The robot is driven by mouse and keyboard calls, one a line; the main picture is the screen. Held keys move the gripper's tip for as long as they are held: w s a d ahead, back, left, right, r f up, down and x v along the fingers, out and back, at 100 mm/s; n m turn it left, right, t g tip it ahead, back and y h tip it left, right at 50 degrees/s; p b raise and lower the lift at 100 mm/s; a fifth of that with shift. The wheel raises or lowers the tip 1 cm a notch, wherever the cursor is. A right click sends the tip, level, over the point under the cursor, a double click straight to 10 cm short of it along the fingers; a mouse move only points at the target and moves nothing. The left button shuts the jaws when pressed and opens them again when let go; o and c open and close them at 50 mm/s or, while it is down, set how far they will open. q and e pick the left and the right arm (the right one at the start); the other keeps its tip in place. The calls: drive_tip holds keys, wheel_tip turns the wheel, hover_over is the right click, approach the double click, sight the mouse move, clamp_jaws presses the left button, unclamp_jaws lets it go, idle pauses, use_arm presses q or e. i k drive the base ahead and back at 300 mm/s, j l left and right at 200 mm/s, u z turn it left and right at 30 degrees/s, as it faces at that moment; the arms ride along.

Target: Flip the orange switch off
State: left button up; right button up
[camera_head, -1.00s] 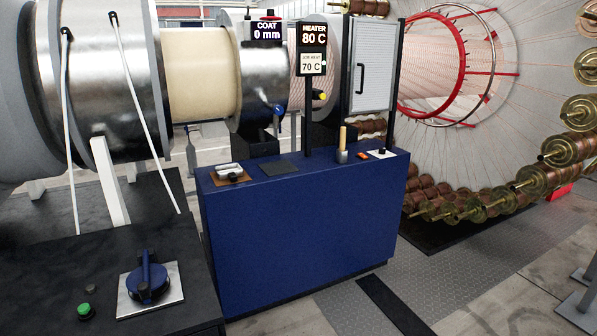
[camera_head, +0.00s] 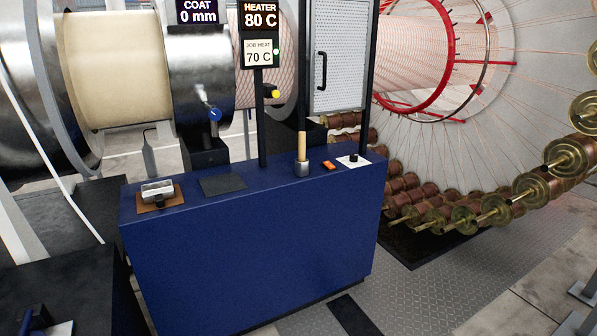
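The orange switch (camera_head: 329,165) is a small orange block on top of the blue cabinet (camera_head: 250,240), toward its right end. It sits between a wooden-handled tool in a grey cup (camera_head: 302,165) and a white plate with a black knob (camera_head: 353,160). It is too small in view to tell which way it is set. Neither of my grippers shows in the head view.
A heater display (camera_head: 261,35) reads 80 C, with a job heat card of 70 C, on a post behind the cabinet. A metal block on a brown board (camera_head: 158,196) and a dark pad (camera_head: 222,185) lie on the cabinet's left. Grey floor (camera_head: 420,290) is clear at right.

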sight(330, 165)
drive_tip(key=i+l, duration=0.3)
drive_tip(key=l, duration=0.2)
drive_tip(key=i+l, duration=0.3)
drive_tip(key=l, duration=0.2)
drive_tip(key=i+l, duration=0.3)
drive_tip(key=l, duration=0.2)
drive_tip(key=i+l, duration=0.3)
drive_tip(key=l, duration=0.2)
drive_tip(key=i+l, duration=0.3)
drive_tip(key=l, duration=0.2)
drive_tip(key=i+l+z, duration=0.1)
drive_tip(key=i+l, duration=0.2)
drive_tip(key=l, duration=0.2)
